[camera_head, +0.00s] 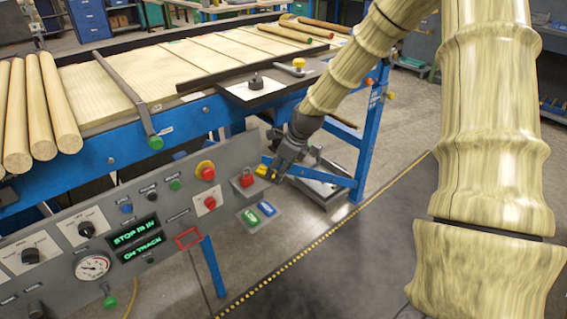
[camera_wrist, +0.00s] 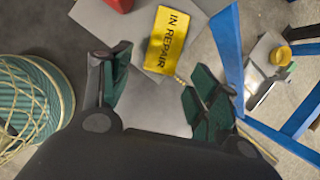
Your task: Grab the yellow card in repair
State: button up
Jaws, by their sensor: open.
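The yellow card (camera_wrist: 163,52) reads "IN REPAIR" in the wrist view. It is just beyond my fingertips, in line with the gap between them and slightly tilted. In the head view the yellow card (camera_head: 262,171) shows small at the right end of the grey control panel, beside a red padlock (camera_head: 243,179). My gripper (camera_head: 277,170) is close to the card from the right. In the wrist view my gripper (camera_wrist: 158,90) has its two green-padded fingers apart with nothing between them. I cannot tell whether a finger touches the card.
The control panel (camera_head: 140,215) carries knobs, a gauge and buttons. A plate with green and blue switches (camera_head: 257,216) is below the card. A blue table leg (camera_wrist: 227,50) stands right of the card. A teal corded cylinder (camera_wrist: 35,100) is at left.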

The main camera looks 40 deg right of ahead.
jog(key=shift+x, duration=0.75)
jog(key=shift+c, duration=0.2)
jog(key=c, duration=1)
jog(key=shift+s, duration=0.1)
jog(key=shift+s+r+p, duration=0.1)
jog(key=shift+s+p, duration=0.35)
jog(key=shift+s, duration=0.05)
jog(key=shift+c, duration=0.3)
jog(key=shift+s+d+p, duration=0.2)
jog(key=shift+s+p, duration=0.35)
jog(key=shift+s, duration=0.65)
